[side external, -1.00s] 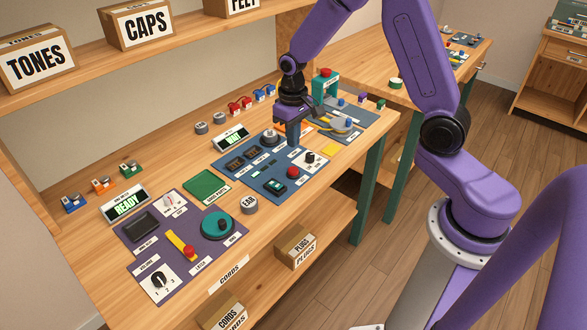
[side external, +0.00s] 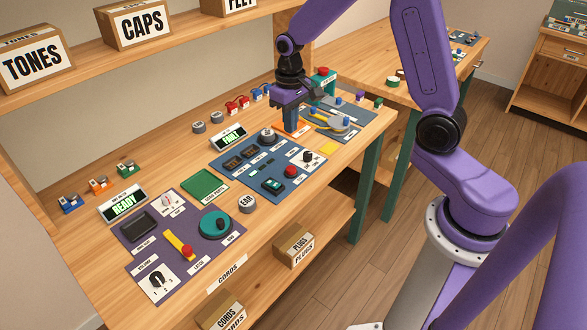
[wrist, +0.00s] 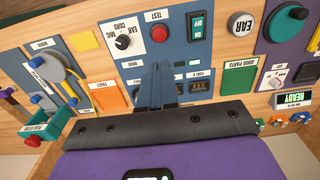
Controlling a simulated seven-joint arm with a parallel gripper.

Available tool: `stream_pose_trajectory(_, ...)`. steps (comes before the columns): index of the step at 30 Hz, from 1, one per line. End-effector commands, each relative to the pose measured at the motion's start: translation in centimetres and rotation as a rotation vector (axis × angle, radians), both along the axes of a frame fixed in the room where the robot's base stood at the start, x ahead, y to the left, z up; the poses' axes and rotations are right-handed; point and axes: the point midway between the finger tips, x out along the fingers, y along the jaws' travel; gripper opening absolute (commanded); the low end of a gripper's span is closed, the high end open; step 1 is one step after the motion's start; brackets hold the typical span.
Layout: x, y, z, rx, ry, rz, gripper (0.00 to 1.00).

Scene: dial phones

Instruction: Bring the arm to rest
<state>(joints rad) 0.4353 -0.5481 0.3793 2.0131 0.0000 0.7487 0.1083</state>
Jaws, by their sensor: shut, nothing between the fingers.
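My gripper (side external: 290,128) is shut and empty, its fingers pointing down over the back right part of the middle blue panel (side external: 262,190). In the wrist view, the closed fingers (wrist: 165,72) stand together in front of that panel. I cannot tell the exact gap between fingertips and panel. An orange tray (wrist: 108,96) lies beside the fingers in the wrist view; in the side view it is partly hidden behind them. The middle panel's display (side external: 230,138) appears to read FAULT.
The purple panel (side external: 150,235) at left has a READY display (side external: 124,204). A green tray (side external: 205,185) and a round EAR cap (side external: 247,203) lie between the panels. A right-hand panel holds a yellow cord (side external: 328,121). A teal stand with a red top (side external: 322,73) rises behind.

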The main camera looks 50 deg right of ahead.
Motion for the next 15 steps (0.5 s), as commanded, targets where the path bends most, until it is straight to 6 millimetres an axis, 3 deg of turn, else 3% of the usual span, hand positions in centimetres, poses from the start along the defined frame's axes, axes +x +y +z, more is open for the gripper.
stream_pose_trajectory(5, -1.7, 1.9, 1.0, 0.001, -0.003, 0.086, 0.00)
stream_pose_trajectory(15, -10.1, 7.3, 4.2, 0.005, -0.014, 0.423, 0.00)
